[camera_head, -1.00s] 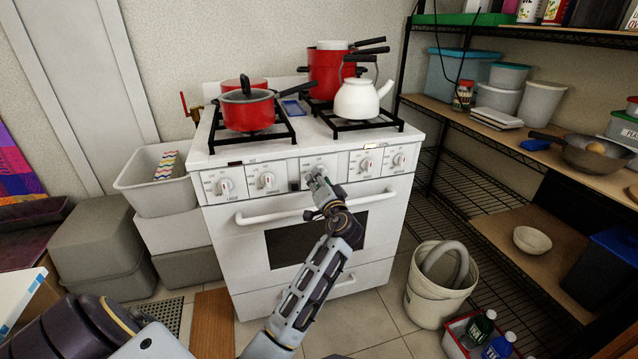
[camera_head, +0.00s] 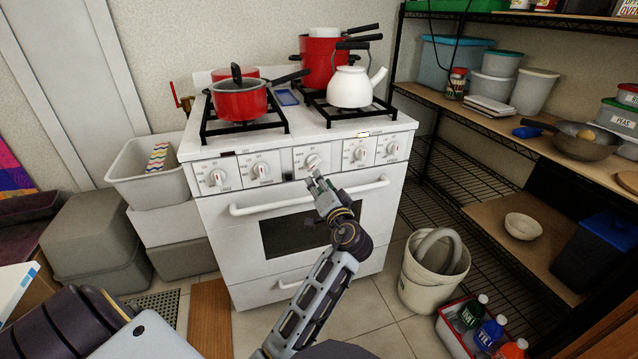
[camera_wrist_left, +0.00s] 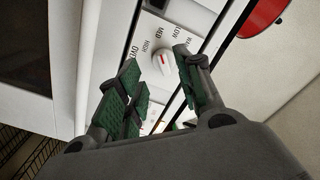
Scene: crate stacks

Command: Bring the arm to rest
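My left gripper (camera_head: 319,184) is in front of the white stove (camera_head: 225,225), just below the middle control knob (camera_head: 312,162). In the left wrist view the gripper (camera_wrist_left: 160,92) has its green-padded fingers spread with nothing between them. A white knob (camera_wrist_left: 163,60) with a red mark shows beyond the gap, apart from the fingers. My right gripper is not in view.
The oven handle (camera_head: 300,202) runs close to my left gripper. A red pot (camera_head: 240,104) and white kettle (camera_head: 350,88) stand on the stove. A bucket (camera_head: 422,285) and bottle crate (camera_head: 452,340) are on the floor beside a wire shelf (camera_head: 480,185).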

